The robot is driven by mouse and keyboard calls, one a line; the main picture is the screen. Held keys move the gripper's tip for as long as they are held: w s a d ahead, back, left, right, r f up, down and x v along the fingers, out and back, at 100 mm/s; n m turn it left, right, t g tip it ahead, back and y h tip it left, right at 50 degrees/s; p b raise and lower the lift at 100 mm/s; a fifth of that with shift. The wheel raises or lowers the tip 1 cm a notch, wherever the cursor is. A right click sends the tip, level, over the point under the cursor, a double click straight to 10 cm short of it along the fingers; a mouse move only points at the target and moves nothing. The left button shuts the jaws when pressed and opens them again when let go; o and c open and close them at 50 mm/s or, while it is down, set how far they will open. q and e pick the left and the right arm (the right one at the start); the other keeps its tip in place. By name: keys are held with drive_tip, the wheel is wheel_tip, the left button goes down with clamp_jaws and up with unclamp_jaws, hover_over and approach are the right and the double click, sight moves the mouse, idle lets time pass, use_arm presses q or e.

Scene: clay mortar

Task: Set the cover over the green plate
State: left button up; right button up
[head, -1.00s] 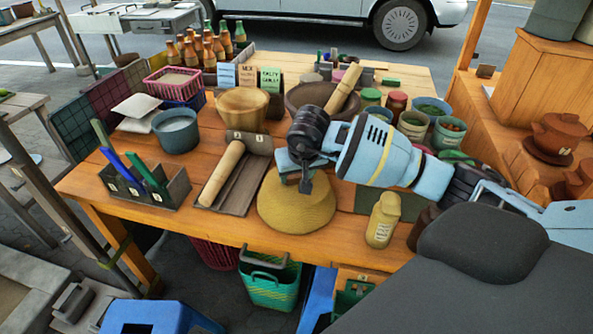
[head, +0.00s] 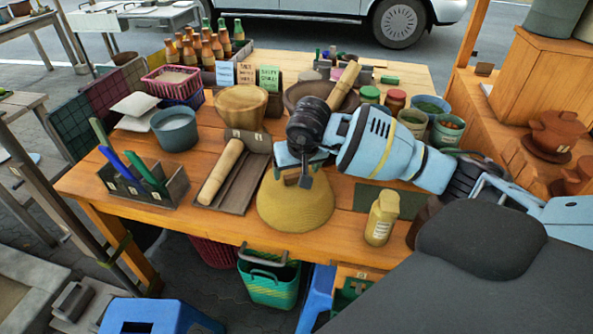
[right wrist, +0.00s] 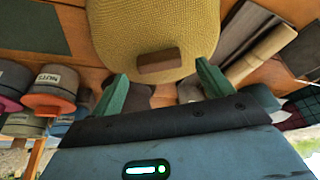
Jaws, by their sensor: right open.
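The cover is a yellow woven dome (head: 297,212) with a brown handle (right wrist: 160,62) on top. It sits on the wooden table near the front edge. A flat dark green rectangular plate (head: 409,202) lies bare on the table to its right, partly hidden by my right arm and a cream bottle. It also shows in the right wrist view (right wrist: 32,28). My right gripper (head: 301,176) is over the top of the cover, close to the handle. In the right wrist view its green fingers (right wrist: 163,84) are spread, with the handle just beyond the gap between them. My left gripper is out of view.
The cream bottle (head: 381,218) stands just in front of the green plate. A wooden tray with a rolling pin (head: 221,171) lies left of the cover. A mortar bowl with a pestle (head: 342,86) and several jars stand behind. Green basket (head: 270,284) is below the table.

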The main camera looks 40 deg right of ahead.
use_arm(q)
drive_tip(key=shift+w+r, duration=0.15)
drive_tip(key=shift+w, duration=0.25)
use_arm(e)
drive_tip(key=v, duration=0.6)
